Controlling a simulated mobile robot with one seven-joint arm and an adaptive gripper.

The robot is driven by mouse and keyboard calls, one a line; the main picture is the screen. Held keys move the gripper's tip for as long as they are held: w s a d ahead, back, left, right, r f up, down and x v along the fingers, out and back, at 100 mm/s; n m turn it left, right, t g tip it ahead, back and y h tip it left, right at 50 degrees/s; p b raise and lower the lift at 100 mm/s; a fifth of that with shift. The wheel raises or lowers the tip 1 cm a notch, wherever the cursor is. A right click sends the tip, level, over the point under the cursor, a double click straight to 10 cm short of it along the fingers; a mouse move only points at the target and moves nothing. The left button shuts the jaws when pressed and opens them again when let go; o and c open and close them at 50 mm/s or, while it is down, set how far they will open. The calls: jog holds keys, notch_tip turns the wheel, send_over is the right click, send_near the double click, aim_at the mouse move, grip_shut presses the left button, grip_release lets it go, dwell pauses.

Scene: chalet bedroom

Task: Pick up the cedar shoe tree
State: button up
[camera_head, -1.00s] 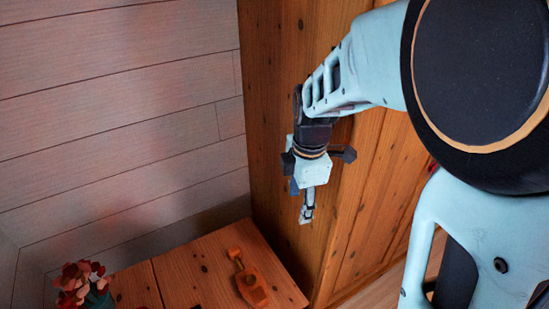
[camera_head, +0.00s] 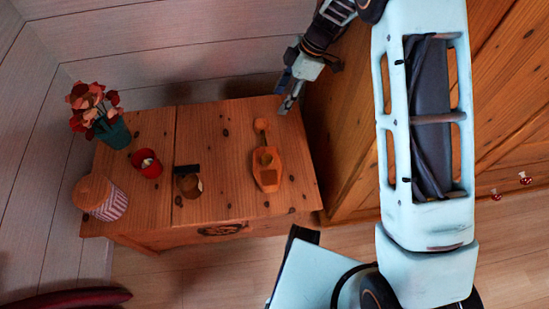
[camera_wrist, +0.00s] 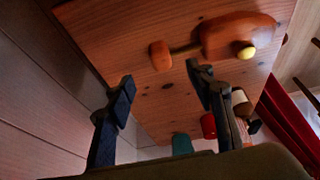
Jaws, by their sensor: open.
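The cedar shoe tree (camera_head: 267,168) is an orange-brown wooden piece with a wide body, a thin rod and a small knob. It lies on the right part of the wooden dresser top (camera_head: 215,140). It also shows in the wrist view (camera_wrist: 235,35), with a pale yellow round spot on its body. My gripper (camera_head: 287,106) is above the dresser's back right corner, up and to the right of the shoe tree's knob in the head view. In the wrist view my gripper (camera_wrist: 160,90) has its two dark fingers wide apart with nothing between them.
Left of the shoe tree are a small brown object (camera_head: 189,183) with a black part, a red cup (camera_head: 147,164), a teal pot with red flowers (camera_head: 113,131) and a striped lidded jar (camera_head: 106,202). A wooden wardrobe side (camera_head: 340,130) stands close on the right.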

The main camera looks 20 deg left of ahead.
aim_at(265, 121)
jog(key=b+x, duration=0.1)
jog(key=x, duration=0.5)
jog(key=shift+a, duration=0.2)
jog(key=x, duration=0.1)
jog(key=b+x, duration=0.1)
jog(key=x, duration=0.1)
jog(key=b+x, duration=0.1)
jog(key=x, duration=0.1)
jog(key=shift+s+a, duration=0.15)
jog(key=shift+a, duration=0.2)
jog(key=shift+c, duration=0.6)
grip_shut()
